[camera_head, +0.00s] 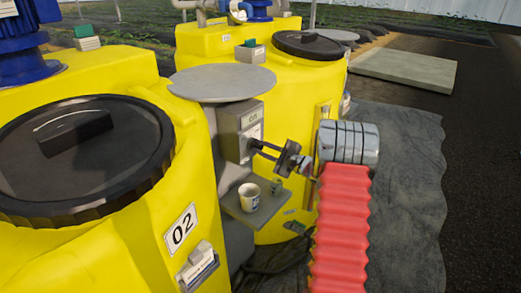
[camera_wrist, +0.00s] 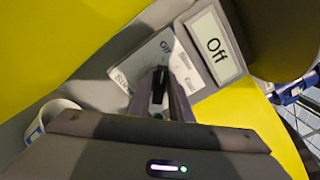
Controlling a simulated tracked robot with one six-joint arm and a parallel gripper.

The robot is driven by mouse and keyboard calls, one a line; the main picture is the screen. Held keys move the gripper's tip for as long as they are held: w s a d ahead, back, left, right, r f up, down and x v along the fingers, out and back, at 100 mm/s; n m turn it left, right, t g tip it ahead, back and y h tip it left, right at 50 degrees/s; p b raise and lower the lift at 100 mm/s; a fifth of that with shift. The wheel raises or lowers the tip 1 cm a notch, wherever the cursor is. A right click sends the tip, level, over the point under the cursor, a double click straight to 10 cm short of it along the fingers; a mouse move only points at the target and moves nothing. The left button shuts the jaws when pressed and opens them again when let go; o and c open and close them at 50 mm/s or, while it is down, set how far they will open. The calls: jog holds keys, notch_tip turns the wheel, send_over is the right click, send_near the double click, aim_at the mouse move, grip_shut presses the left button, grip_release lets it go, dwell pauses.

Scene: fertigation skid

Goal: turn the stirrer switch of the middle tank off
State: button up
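A grey switch box (camera_head: 236,135) stands between the yellow tank marked 02 (camera_head: 130,195) and a yellow tank further back (camera_head: 295,80). In the wrist view the box's label panel (camera_wrist: 215,45) reads "Off"; in the head view its lettering is small and looks like "on". My gripper (camera_head: 253,146) reaches the box's front face from the right. In the wrist view my gripper (camera_wrist: 163,92) has its narrow dark fingers at the middle of the white switch plate (camera_wrist: 184,68).
A white cup (camera_head: 249,196) stands on a small grey shelf (camera_head: 262,212) below the box; it also shows in the wrist view (camera_wrist: 50,112). A round grey top (camera_head: 222,83) lies above the box. Dark lids cover both tanks. Dark sheeting covers the floor at right.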

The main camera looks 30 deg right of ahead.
jog(key=shift+o, duration=1.4)
jog(key=shift+f, duration=0.1)
jog(key=shift+d, duration=0.1)
jog(key=shift+s, duration=0.1)
jog(key=v, duration=1.3)
jog(key=shift+s, duration=0.3)
